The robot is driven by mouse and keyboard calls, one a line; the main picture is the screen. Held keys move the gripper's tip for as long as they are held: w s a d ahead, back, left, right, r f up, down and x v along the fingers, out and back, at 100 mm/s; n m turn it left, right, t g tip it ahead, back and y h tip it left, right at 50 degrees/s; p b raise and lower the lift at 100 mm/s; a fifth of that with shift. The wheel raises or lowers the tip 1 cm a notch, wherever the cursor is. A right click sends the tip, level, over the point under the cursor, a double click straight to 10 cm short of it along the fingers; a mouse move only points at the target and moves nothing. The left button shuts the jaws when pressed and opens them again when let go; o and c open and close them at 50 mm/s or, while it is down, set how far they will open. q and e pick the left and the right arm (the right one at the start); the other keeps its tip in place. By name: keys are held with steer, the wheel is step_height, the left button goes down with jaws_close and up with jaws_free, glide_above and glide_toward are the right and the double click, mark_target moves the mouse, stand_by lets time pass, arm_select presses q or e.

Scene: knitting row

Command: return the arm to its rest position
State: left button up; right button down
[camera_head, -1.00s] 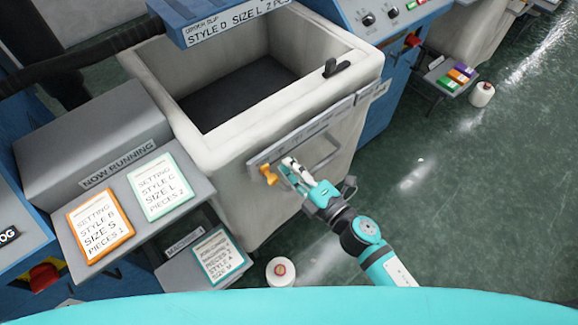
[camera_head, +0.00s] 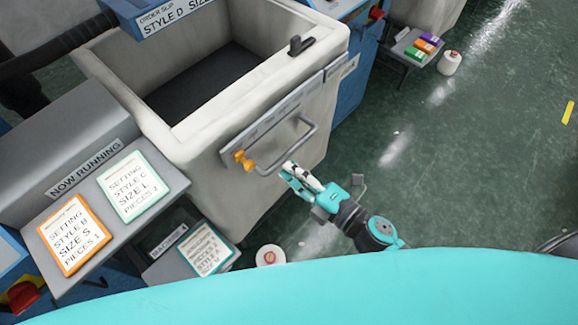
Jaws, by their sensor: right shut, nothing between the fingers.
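My right arm (camera_head: 360,222) comes in from the lower right, teal and dark grey. My right gripper (camera_head: 288,168) is shut and empty. In the picture it sits just below the handle bar on the front of the grey bin (camera_head: 185,145), and a gap shows between the fingertips and the orange knob (camera_head: 243,160). My left arm and left gripper are not in view.
Left of the bin, a grey stand (camera_head: 45,150) holds an orange-edged card (camera_head: 73,234) and a teal-edged card (camera_head: 133,186). A lower shelf holds another card (camera_head: 207,249). A white cone (camera_head: 270,256) stands on the floor. Green floor (camera_head: 470,160) at right is mostly clear.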

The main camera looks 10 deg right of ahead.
steer(key=shift+f, duration=0.1)
stand_by(0.3)
steer(key=s+d+f+m+g+h, duration=0.1)
steer(key=s+d+f+m+h, duration=0.25)
steer(key=f, duration=0.75)
steer(key=d+f+m+g+h, duration=0.2)
steer(key=d+f+m, duration=0.35)
steer(key=f, duration=0.45)
steer(key=s+d+f+m+g+h, duration=0.1)
steer(key=s+d+f+m+h, duration=0.3)
steer(key=f, duration=0.7)
steer(key=s+d+f+m+g, duration=0.1)
steer(key=s+f+m+g, duration=0.3)
steer(key=s+f, duration=0.4)
steer(key=s+d+f+m+g+h, duration=0.1)
steer(key=s+f+m+g, duration=0.4)
steer(key=s, duration=1.1)
step_height(320, 180, down, 4)
steer(key=shift+d+r+m, duration=0.2)
steer(key=shift+d+m, duration=0.4)
steer(key=shift+d, duration=0.2)
steer(key=shift+w+h, duration=0.1)
steer(key=shift+h, duration=0.15)
